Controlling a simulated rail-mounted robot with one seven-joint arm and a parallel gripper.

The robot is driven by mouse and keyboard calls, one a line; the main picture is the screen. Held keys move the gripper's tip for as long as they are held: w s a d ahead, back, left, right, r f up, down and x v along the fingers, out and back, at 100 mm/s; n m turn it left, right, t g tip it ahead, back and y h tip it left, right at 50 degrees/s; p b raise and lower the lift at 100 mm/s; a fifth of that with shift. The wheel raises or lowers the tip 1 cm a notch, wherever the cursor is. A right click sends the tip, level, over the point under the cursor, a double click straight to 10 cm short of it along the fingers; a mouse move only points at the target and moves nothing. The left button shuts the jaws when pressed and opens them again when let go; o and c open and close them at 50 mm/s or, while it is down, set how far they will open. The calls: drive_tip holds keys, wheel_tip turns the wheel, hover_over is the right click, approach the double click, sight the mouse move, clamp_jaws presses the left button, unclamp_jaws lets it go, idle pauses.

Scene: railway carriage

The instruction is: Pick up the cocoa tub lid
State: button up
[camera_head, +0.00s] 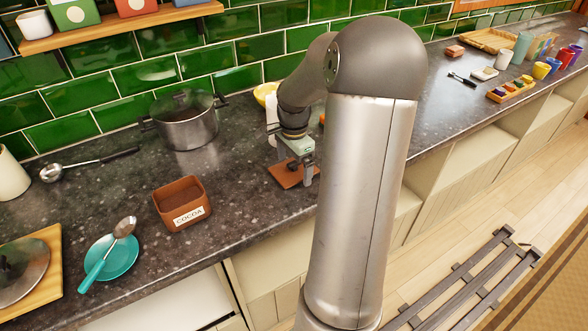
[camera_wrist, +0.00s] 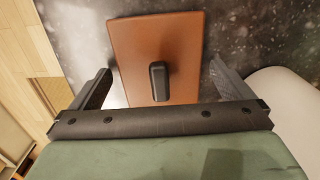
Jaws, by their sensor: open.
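The cocoa tub lid (camera_head: 285,174) is a flat brown rectangular plate lying on the dark counter. In the wrist view the lid (camera_wrist: 136,57) shows a raised black handle (camera_wrist: 158,80) near its middle. My gripper (camera_head: 297,169) is over the lid. In the wrist view my gripper (camera_wrist: 160,88) is open, with one finger on each side of the lid and the handle between them, and no finger touches the handle. The open brown cocoa tub (camera_head: 183,205), labelled COCOA, stands to the left on the counter with dark content inside.
A teal saucer (camera_head: 111,258) with a spoon lies at front left. The counter's front edge (camera_head: 246,247) is close to the lid. Several cups stand far right.

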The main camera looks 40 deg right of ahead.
drive_tip(key=c, duration=0.9)
